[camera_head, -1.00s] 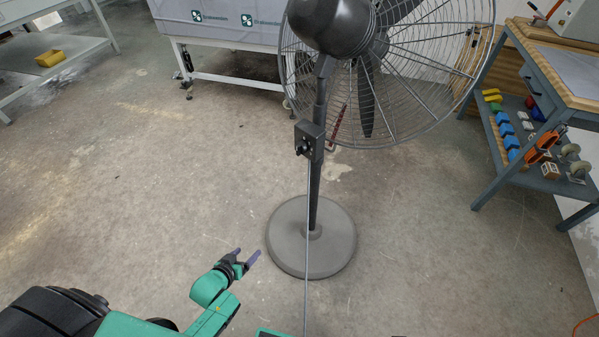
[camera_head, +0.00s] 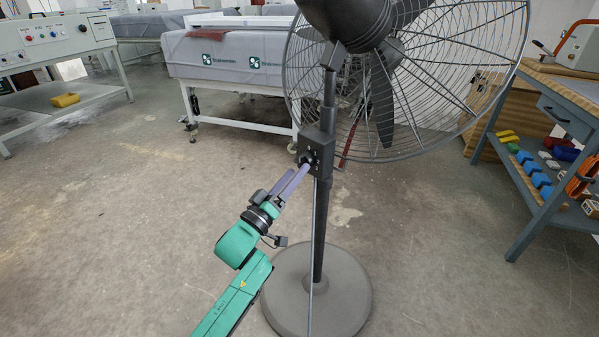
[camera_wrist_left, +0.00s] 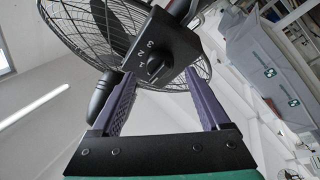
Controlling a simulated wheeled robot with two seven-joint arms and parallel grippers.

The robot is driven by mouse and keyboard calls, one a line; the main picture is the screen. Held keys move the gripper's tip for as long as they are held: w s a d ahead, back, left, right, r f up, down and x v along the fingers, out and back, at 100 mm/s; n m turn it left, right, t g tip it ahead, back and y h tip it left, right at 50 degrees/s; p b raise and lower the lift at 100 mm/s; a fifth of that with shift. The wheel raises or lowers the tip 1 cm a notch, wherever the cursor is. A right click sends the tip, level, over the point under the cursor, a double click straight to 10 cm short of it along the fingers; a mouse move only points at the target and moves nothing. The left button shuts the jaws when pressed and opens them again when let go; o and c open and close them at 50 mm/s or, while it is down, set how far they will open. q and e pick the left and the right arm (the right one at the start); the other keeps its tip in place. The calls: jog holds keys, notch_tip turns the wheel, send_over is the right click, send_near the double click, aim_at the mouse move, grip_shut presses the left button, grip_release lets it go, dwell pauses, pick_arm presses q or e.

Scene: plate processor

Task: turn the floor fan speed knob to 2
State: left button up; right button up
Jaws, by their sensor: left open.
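The floor fan (camera_head: 326,95) stands upright, with its black control box (camera_head: 322,148) on the pole. The dark speed knob (camera_head: 306,159) is on the box's front and is partly hidden by my fingertips in the head view. My left gripper (camera_head: 298,174) is open, its two purple fingers pointing up at the knob. In the left wrist view, the knob (camera_wrist_left: 164,60) lies ahead between the open fingers of the left gripper (camera_wrist_left: 160,76), with pale number marks beside it. I cannot tell whether the fingers touch it or which number it points to. My right gripper is out of view.
The fan's round base (camera_head: 345,292) and a thin cable (camera_head: 312,250) are close to my left arm. A workbench (camera_head: 560,95) with parts on its shelf stands at right. A covered table (camera_head: 235,60) stands behind. Floor at left is clear.

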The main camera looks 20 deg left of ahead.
aim_at(304, 161)
pick_arm(q)
jog(key=shift+x, duration=1.45)
grip_shut()
